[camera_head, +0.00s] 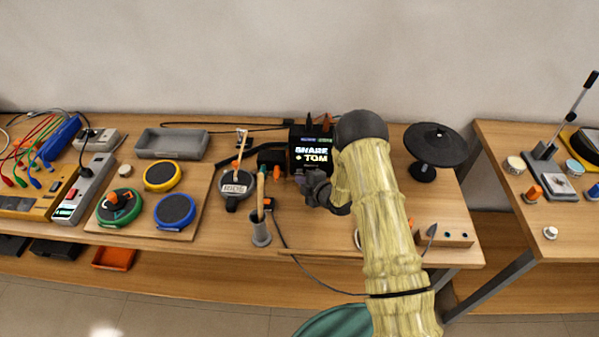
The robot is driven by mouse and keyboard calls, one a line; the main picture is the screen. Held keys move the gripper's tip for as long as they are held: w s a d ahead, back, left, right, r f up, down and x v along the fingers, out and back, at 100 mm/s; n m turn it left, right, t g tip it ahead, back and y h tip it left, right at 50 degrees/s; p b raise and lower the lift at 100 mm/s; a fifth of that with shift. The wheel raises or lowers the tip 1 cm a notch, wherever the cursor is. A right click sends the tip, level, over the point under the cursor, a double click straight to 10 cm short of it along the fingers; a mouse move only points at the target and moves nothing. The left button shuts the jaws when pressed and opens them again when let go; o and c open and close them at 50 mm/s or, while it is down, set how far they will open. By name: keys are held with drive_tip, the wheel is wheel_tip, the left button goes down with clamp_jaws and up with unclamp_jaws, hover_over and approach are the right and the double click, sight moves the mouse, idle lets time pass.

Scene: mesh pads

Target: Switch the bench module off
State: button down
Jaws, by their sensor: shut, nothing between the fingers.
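The bench module looks to be the black box (311,165) standing at the back of the middle bench. Its screen is lit and reads "SNARE + TOM". My gripper (304,178) is shut and empty at the module's lower front. It overlaps the module's lower edge in this view, and I cannot tell whether it touches. No power switch can be made out. My arm hides the bench just right of the module.
Round pads in yellow (161,176), green (119,207) and blue (175,212) lie on a board at the left. A black cymbal-like disc (436,146) stands at the right. A cable crosses the bench front.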

drive_tip(key=shift+w, duration=0.1)
drive_tip(key=shift+w+b, duration=0.4)
drive_tip(key=shift+w+b, duration=0.3)
drive_tip(key=shift+w, duration=0.05)
idle(0.8)
drive_tip(key=shift+s, duration=0.85)
drive_tip(key=shift+s, duration=0.1)
drive_tip(key=shift+s+a, duration=0.1)
drive_tip(key=shift+s, duration=2.8)
drive_tip(key=shift+r, duration=0.1)
